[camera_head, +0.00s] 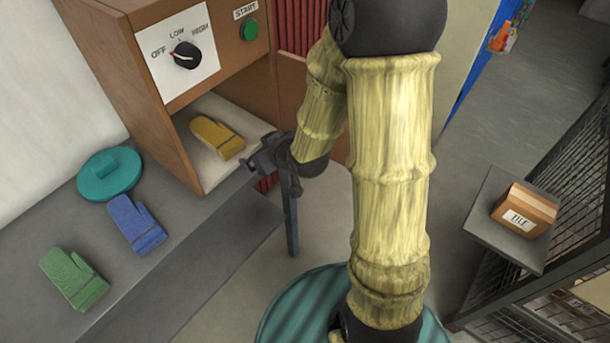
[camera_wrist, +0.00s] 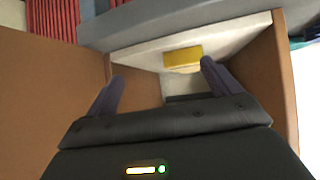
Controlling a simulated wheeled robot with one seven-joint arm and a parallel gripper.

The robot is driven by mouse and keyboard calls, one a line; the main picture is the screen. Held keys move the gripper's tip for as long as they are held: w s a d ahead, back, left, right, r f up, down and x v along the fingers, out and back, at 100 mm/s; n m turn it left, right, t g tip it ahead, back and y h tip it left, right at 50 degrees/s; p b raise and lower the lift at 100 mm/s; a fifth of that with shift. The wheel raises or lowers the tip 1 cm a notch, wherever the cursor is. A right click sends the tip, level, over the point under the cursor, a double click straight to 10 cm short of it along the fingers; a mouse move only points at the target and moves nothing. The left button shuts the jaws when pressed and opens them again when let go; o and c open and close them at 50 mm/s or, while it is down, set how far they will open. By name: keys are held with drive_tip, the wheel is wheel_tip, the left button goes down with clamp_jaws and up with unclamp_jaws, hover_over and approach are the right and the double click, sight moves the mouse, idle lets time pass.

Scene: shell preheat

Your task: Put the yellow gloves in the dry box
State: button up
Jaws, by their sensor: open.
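The dry box is a brown cabinet (camera_head: 152,120) with an open, pale-floored compartment below its control panel. A yellow glove (camera_head: 216,137) lies flat on that floor, inside the opening. It also shows in the wrist view as a small yellow shape (camera_wrist: 183,57), ahead of and between my fingers. My gripper (camera_head: 258,160) is open and empty, just outside the compartment's right front edge and apart from the glove. Both fingers show in the wrist view (camera_wrist: 160,82), pointing toward the opening. I see one yellow glove shape; a second could be hidden.
A blue glove (camera_head: 137,225), a green glove (camera_head: 75,278) and a teal round lid (camera_head: 110,173) lie on the grey counter (camera_head: 185,238). The panel has a dial (camera_head: 186,56) and a green START button (camera_head: 249,30). A carton (camera_head: 524,210) sits on a shelf at right.

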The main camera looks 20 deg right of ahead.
drive_tip(key=s+d+r+m+g+h, duration=0.1)
drive_tip(key=s+d+m+g+h, duration=0.1)
drive_tip(key=s, duration=0.5)
drive_tip(key=s+d+r+m+g+h, duration=0.1)
drive_tip(key=s+d+m+g, duration=0.1)
drive_tip(key=s+d+g, duration=0.3)
drive_tip(key=shift+s+d+m+h, duration=0.3)
drive_tip(key=shift+s+m+h, duration=0.1)
drive_tip(key=shift+s, duration=0.85)
drive_tip(key=shift+r, duration=0.1)
